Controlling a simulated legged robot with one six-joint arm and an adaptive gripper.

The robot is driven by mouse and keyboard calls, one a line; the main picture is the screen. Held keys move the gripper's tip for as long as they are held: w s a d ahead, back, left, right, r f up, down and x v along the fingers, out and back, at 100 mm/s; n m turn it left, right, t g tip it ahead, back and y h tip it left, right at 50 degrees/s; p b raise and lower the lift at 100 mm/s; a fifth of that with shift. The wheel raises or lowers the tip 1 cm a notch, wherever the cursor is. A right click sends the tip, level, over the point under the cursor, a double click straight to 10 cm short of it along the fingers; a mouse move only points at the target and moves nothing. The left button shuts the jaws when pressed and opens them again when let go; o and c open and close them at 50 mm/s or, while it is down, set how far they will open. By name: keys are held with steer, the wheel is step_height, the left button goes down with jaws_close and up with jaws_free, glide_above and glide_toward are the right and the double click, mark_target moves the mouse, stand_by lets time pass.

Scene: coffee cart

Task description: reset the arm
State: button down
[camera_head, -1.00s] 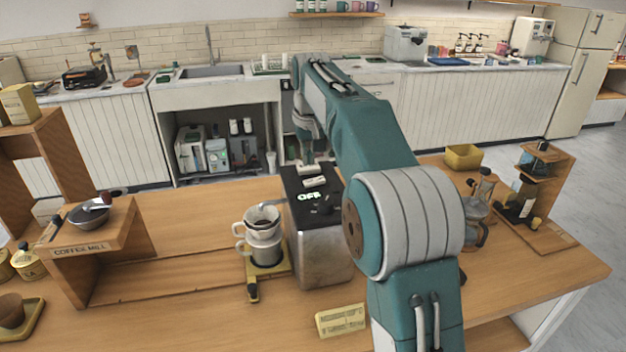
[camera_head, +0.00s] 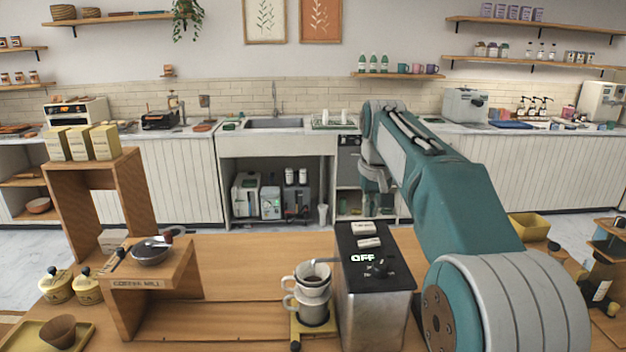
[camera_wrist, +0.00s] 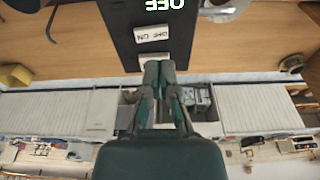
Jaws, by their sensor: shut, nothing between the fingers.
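My arm is raised over the right of the wooden cart in the head view. My gripper shows in the wrist view (camera_wrist: 159,75), with its two green fingers together and nothing between them. In the head view the gripper is mostly hidden by my own arm. The black-topped machine (camera_head: 374,265) stands below, with a lit OFF display and white switch blocks on top. In the wrist view the fingertips overlap the edge of the machine's top (camera_wrist: 155,30); they appear above it, and I cannot tell the gap.
Left of the machine stands a white dripper on a cup (camera_head: 312,290) on a small yellow scale. A yellow bin (camera_head: 528,227) is at the right. The back counter lies beyond the cart.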

steer(key=s+f+t, duration=0.1)
steer(key=s+f, duration=0.2)
steer(key=s, duration=0.8)
steer(key=s+f+t, duration=0.1)
steer(key=s+f, duration=0.3)
steer(key=s, duration=0.6)
steer(key=s+f+t, duration=0.1)
steer(key=s+f, duration=0.3)
steer(key=s, duration=0.7)
steer(key=shift+s, duration=0.3)
